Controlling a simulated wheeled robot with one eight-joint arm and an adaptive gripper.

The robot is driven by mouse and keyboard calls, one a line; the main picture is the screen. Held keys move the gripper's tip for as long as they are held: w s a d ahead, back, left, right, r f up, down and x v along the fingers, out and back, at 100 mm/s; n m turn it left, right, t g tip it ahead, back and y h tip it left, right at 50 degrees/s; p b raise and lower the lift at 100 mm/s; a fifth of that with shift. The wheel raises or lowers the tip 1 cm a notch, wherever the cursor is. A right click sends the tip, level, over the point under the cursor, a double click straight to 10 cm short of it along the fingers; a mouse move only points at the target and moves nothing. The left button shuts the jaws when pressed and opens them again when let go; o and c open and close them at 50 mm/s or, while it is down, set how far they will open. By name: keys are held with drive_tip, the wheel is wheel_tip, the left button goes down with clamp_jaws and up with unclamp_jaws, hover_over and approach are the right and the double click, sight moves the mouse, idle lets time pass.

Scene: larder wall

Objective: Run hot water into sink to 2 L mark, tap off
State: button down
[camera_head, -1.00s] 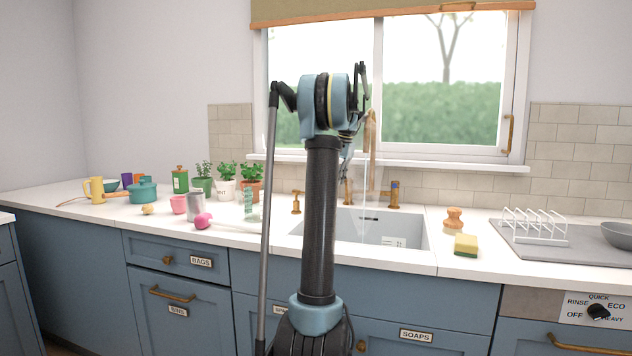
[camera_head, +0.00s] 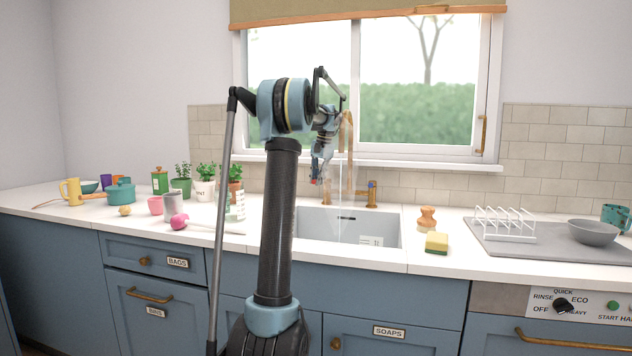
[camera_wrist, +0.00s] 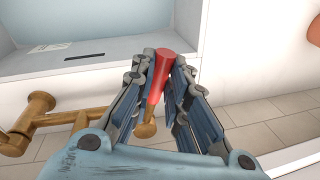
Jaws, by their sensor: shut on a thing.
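My gripper (camera_head: 317,176) is low in front of the window, just left of the brass spout (camera_head: 347,130). In the wrist view its fingers (camera_wrist: 161,85) are shut around a red handle with a brass end (camera_wrist: 164,68). A thin, clear stream of water (camera_head: 339,215) falls into the pale sink (camera_head: 318,222). A white label (camera_head: 370,240) and a dark slot (camera_head: 347,217) show on the sink wall. The water level is not readable. A brass tap handle (camera_head: 372,193) stands right of the stream. In the wrist view brass pipework (camera_wrist: 40,118) lies left of the fingers.
A sponge (camera_head: 436,242) and a wooden brush (camera_head: 427,218) stand right of the sink. A rack (camera_head: 505,225) and a grey bowl (camera_head: 593,232) are on the drainer.

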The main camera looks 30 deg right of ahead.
drive_tip(key=c, duration=1.6)
unclamp_jaws()
drive_tip(key=shift+a, duration=0.1)
drive_tip(key=shift+o, duration=0.2)
wheel_tip(320, 180, up, 10)
